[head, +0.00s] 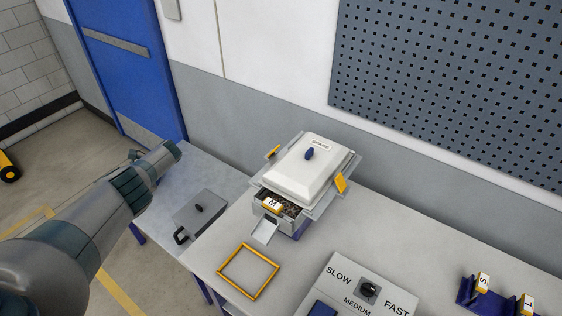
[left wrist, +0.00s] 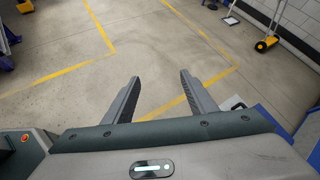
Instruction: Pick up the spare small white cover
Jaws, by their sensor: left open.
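The small white cover (head: 311,170), marked SPARE and with a blue knob (head: 309,154) on top, sits tilted on a grey box-like unit (head: 289,223) on the table. My left arm comes in from the left in the head view, with its end to the left of the cover and clear of it. In the left wrist view my left gripper (left wrist: 158,80) is open and empty, its fingers over the floor. My right gripper is not in view.
A yellow frame (head: 248,271) is marked on the nearer table. A SLOW/MEDIUM/FAST dial panel (head: 345,292) and a blue holder (head: 470,291) with tags stand right. A pegboard (head: 450,90) hangs behind.

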